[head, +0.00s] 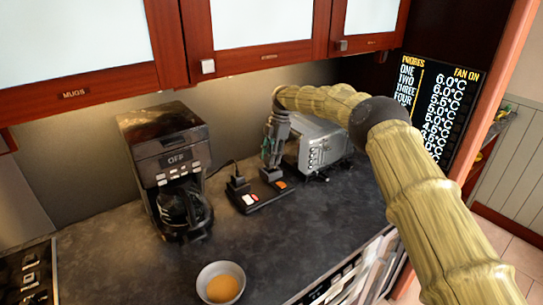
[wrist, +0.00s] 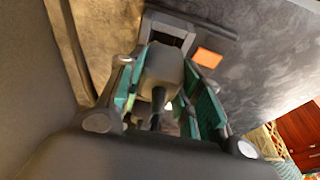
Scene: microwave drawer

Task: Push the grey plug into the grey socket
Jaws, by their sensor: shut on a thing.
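The grey plug (wrist: 163,66) is between the green-padded fingers of my gripper (wrist: 160,90) in the wrist view, with its dark cord running back toward the camera. The grey socket (wrist: 168,29) is just beyond it on the dark power strip, beside an orange switch (wrist: 207,57). The plug's front overlaps the socket's near part, so I cannot tell whether the prongs are inside. In the head view my gripper (head: 271,165) points down over the right part of the power strip (head: 256,200). The plug is hard to make out there.
Another plug (head: 237,184) with a cord stands at the strip's left, near a lit red-and-white switch (head: 250,198). A coffee maker (head: 165,150) stands left, and a grey toaster-like appliance (head: 325,145) stands close right of my gripper. A bowl (head: 221,283) sits in front. Cabinets (head: 260,30) hang above.

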